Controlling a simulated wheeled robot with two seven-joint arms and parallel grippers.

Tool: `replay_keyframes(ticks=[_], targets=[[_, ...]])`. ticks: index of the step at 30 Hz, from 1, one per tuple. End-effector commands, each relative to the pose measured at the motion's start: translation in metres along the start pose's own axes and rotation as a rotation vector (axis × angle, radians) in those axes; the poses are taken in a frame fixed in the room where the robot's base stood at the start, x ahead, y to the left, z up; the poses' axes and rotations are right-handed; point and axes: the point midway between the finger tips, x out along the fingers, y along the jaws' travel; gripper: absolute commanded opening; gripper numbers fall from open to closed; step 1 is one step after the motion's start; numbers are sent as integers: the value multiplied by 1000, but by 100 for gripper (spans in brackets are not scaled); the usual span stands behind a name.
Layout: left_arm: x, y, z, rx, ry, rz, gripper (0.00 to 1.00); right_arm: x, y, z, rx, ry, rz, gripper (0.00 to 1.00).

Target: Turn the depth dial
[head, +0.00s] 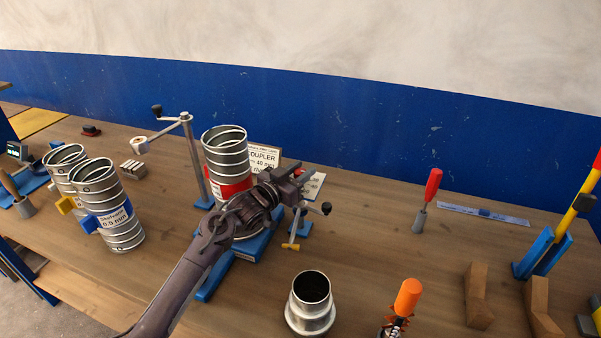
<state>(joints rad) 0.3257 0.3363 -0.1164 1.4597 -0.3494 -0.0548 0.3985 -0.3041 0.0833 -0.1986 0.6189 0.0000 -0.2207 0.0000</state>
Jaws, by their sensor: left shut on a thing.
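My left gripper (288,182) is at the blue-based fixture (254,245) in the middle of the table, just right of the upright spiral duct with the red label (226,165). It is shut on a small part that its own fingers and wrist hide. I cannot make out the depth dial, nor tell whether that part is the dial. A small crank with a black knob (326,208) and a yellow-ended bar (291,246) show just below and right of the gripper. My right gripper is not in view.
Labelled ducts (111,205) stand at left. A tall crank post (190,155) rises behind my left arm. A metal collar (310,300) and an orange-handled tool (407,297) stand in front. A red-handled tool (430,190) and wooden blocks (477,297) are at right.

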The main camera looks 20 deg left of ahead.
Motion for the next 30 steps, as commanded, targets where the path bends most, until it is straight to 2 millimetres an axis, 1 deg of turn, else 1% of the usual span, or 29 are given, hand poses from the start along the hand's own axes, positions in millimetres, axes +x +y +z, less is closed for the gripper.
replay_keyframes(ticks=[1, 4, 7, 15, 16, 20, 27, 30], targets=[[0, -2, 2, 6, 1, 35, 9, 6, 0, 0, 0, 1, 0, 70], [0, -1, 2, 5, 1, 94, 9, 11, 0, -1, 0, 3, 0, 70], [0, 0, 0, 1, 1, 127, 9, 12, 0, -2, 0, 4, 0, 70], [0, 0, 0, -1, 0, 131, 9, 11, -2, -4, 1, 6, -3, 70], [0, 0, 0, -1, 0, 131, 34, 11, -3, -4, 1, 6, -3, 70], [0, 0, 0, -1, 0, 130, 51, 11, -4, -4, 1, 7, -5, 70], [0, 0, 0, -1, 0, 130, 52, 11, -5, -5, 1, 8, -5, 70], [-4, -1, 1, 0, -1, 129, 52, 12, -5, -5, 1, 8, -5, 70]])
